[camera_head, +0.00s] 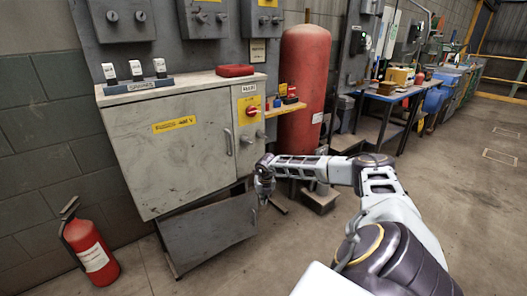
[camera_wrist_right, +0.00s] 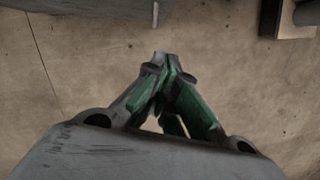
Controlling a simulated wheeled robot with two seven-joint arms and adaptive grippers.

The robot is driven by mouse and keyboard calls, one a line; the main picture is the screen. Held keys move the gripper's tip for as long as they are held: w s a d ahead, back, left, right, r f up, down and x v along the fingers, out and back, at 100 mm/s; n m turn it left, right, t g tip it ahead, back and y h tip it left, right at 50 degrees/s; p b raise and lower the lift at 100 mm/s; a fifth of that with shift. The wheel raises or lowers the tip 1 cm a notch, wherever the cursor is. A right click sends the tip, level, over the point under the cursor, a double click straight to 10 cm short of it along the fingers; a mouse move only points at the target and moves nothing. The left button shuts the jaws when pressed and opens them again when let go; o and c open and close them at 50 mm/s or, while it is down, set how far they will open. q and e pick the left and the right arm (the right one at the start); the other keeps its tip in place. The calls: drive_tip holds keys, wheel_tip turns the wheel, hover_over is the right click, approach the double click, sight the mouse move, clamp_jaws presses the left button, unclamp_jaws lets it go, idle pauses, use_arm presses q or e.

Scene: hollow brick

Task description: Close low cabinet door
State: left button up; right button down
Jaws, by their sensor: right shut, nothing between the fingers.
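The low cabinet door (camera_head: 210,236) is a dark grey panel beneath the larger grey cabinet (camera_head: 180,145) in the head view. It stands at an angle under the upper cabinet, with a dark gap above it, and looks open; how far I cannot tell. My right gripper (camera_head: 264,196) is beside the door's right end. In the wrist view its green-sided fingers (camera_wrist_right: 162,62) are closed together with nothing between them. A grey edge (camera_wrist_right: 80,4) crosses the top left of that view, close past the fingertips; contact cannot be told. My left gripper is out of view.
A red fire extinguisher (camera_head: 88,246) stands on the floor left of the door. A big red tank (camera_head: 304,85) and a small block (camera_head: 319,199) are to the right. A blue workbench (camera_head: 385,95) is farther back. The floor at right is clear.

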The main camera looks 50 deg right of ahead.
drive_tip(key=shift+v, duration=1.2)
